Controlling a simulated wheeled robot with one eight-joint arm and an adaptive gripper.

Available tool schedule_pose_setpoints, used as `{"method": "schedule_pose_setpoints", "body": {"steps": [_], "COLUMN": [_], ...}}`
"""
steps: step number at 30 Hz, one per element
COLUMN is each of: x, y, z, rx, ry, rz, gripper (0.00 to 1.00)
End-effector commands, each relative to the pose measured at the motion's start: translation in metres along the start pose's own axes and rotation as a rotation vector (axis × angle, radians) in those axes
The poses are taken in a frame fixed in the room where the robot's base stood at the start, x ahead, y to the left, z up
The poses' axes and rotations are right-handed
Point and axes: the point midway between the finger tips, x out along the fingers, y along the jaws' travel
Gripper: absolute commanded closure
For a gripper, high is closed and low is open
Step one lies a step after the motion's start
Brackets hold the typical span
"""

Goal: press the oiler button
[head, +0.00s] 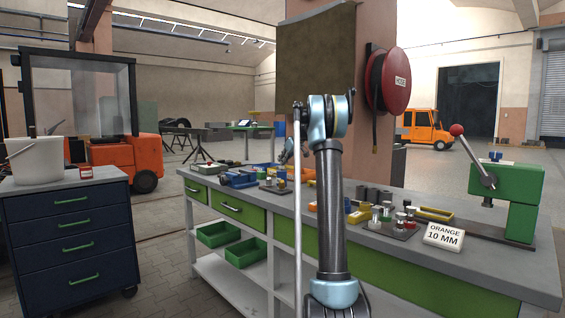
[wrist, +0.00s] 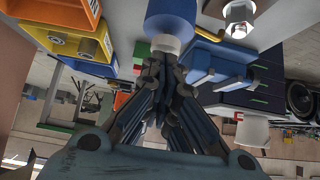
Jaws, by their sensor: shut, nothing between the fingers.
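In the wrist view, which looks upside down, a blue cylinder (wrist: 172,15) with a white cap (wrist: 165,43) stands on the bench. It looks like the oiler with its button on top. My gripper (wrist: 160,62) is shut and empty, with its fingertips right at the white cap. The fingers overlap the cap's edge in the picture, and I cannot tell whether they touch it. In the head view my gripper (head: 288,152) is small and partly hidden behind my own arm, above the middle of the bench. The oiler cannot be made out there.
The workbench (head: 515,268) carries a blue vise (head: 238,179), also in the wrist view (wrist: 215,62), and yellow and orange bins (wrist: 75,45). A hex-headed part (wrist: 240,18) stands near the cylinder. A green lever press (head: 518,190) and a sign (head: 443,236) are at the right.

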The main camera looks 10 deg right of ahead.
Motion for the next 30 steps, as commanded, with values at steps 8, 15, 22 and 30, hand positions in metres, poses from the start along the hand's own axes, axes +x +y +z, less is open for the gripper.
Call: {"method": "schedule_pose_setpoints", "body": {"steps": [8,15,22,30], "x": [0.005,0.013,0.012,-0.007], "y": [0.0,0.0,0.0,-0.002], "z": [0.005,0.013,0.013,-0.009], "rx": [0.0,0.0,0.0,-0.001], "ry": [0.0,-0.001,-0.001,0.0], "rz": [0.0,0.0,0.0,-0.002], "gripper": [1.0,1.0,1.0,1.0]}}
